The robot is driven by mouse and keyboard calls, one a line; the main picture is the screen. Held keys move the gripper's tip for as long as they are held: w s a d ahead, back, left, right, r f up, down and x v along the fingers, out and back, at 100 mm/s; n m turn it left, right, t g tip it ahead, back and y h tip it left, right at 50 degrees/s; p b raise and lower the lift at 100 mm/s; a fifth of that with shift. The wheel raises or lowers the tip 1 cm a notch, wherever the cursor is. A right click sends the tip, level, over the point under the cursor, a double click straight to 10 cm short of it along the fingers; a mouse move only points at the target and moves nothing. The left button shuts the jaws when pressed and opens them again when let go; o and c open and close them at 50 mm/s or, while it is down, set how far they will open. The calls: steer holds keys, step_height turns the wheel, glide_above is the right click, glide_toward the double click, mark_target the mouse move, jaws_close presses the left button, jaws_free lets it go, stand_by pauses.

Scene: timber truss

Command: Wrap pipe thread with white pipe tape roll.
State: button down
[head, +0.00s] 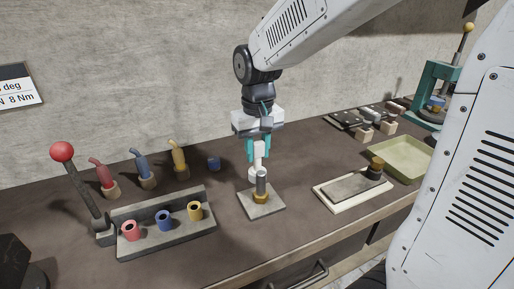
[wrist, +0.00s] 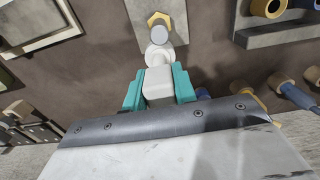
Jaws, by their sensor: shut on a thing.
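My gripper (head: 259,155) has teal fingers and points down, shut on the white block-like part of the white pipe tape roll (wrist: 158,84). The roll's round end (wrist: 158,57) sticks out from between the fingers. The pipe (head: 261,182) is a short grey upright cylinder with a brass hex nut at its foot, on a square grey plate (head: 272,207). In the wrist view, the pipe's round top (wrist: 166,37) is right beside the roll. I cannot tell whether they touch.
A grey rack (head: 168,240) with red, blue and yellow rings and a red-knobbed lever (head: 62,152) stand left. Bent colored pieces stand behind it. Right are a white-edged board (head: 352,190), an olive tray (head: 402,157) and a teal press (head: 434,95). Bench between plate and board is clear.

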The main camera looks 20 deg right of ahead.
steer(key=shift+w, duration=0.1)
stand_by(0.6)
steer(key=w, duration=0.3)
steer(key=shift+w+d, duration=0.15)
steer(key=shift+d, duration=0.2)
steer(key=shift+a, duration=0.1)
stand_by(0.4)
steer(key=s+a, duration=0.5)
steer(key=a, duration=0.4)
steer(key=s+d, duration=0.4)
steer(key=s, duration=0.5)
steer(key=shift+w, duration=0.1)
